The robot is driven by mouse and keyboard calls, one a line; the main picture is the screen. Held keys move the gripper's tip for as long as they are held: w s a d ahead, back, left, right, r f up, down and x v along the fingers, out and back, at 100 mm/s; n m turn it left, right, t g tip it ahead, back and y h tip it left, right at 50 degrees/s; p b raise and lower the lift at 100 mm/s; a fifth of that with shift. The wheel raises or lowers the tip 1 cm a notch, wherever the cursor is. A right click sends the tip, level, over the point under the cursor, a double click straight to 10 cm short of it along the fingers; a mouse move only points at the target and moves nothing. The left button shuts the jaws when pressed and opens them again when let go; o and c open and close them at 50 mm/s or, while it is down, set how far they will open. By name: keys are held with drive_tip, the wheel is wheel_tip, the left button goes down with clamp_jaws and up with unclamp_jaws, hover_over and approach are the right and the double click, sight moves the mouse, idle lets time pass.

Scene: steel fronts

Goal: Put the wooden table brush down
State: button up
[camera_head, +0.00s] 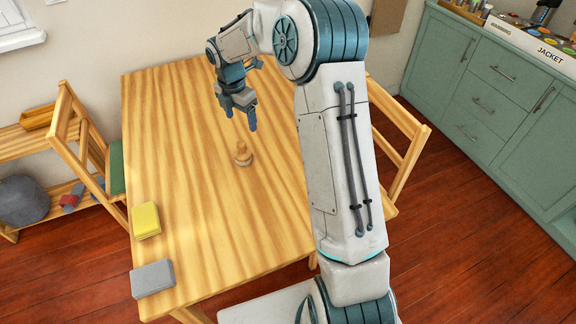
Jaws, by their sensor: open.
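A small round wooden object with a knob on top, which looks like the wooden table brush (242,155), sits upright on the wooden table (190,210). My gripper (240,122) is open and empty, above the table and apart from the brush. It is a little farther back than the brush in the picture. The underside of the brush is hidden.
A yellow block (146,221) and a grey block (153,279) lie at the table's left edge. Wooden chairs stand at the left (88,140) and right (402,135). Green cabinets (490,90) line the right wall. The table's middle is mostly clear.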

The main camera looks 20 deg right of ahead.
drive_tip(key=s+d+r+m+t, duration=0.1)
drive_tip(key=s+r+m, duration=0.45)
drive_tip(key=s, duration=0.25)
drive_tip(key=s+d+r+m, duration=0.2)
drive_tip(key=s+r+m, duration=0.3)
drive_tip(key=s+m, duration=0.3)
drive_tip(key=s+d+m+t, duration=0.1)
drive_tip(key=s+m, duration=1)
drive_tip(key=s, duration=0.5)
drive_tip(key=shift+s+d+f+t+y, duration=0.15)
drive_tip(key=shift+s+t+y, duration=0.15)
drive_tip(key=shift+s, duration=0.1)
drive_tip(key=shift+o, duration=0.5)
